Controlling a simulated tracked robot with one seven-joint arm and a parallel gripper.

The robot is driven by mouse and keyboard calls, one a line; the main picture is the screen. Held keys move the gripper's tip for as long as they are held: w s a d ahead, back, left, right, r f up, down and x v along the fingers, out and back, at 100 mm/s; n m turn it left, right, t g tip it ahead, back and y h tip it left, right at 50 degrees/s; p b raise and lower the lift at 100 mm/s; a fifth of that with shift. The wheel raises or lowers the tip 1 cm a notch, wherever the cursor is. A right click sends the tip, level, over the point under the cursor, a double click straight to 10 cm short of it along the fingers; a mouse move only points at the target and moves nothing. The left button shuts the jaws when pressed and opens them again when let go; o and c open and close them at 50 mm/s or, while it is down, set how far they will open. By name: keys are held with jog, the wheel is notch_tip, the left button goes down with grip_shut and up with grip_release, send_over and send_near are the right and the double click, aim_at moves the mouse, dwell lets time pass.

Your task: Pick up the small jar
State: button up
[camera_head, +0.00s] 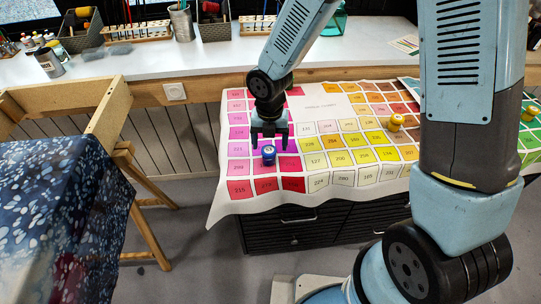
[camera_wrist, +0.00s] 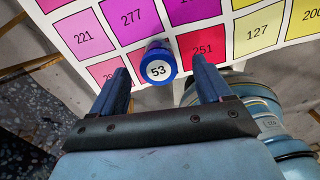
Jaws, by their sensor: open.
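The small jar (camera_head: 268,153) is blue and stands on the colour chart (camera_head: 234,203) near its front left part. In the wrist view the jar (camera_wrist: 158,68) shows a white round label with "53" on its lid. My gripper (camera_head: 269,140) is open just behind and above the jar in the head view. In the wrist view my gripper's two fingers (camera_wrist: 162,80) point toward the jar, which appears between and slightly beyond their tips. I see no contact between the fingers and the jar.
A yellow jar (camera_head: 396,122) stands further right on the chart, and a green-area jar (camera_head: 530,113) sits at the far right. A wooden frame with blue patterned cloth (camera_head: 60,220) stands at left. A white counter (camera_head: 140,66) with pots and racks runs behind.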

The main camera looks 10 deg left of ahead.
aim_at(269, 150)
jog(key=shift+s+a+f, duration=0.1)
jog(key=shift+s+f, duration=0.05)
jog(key=shift+f, duration=0.95)
jog(key=shift+s+f, duration=0.1)
jog(key=shift+f, duration=1.5)
jog(key=c, duration=1.2)
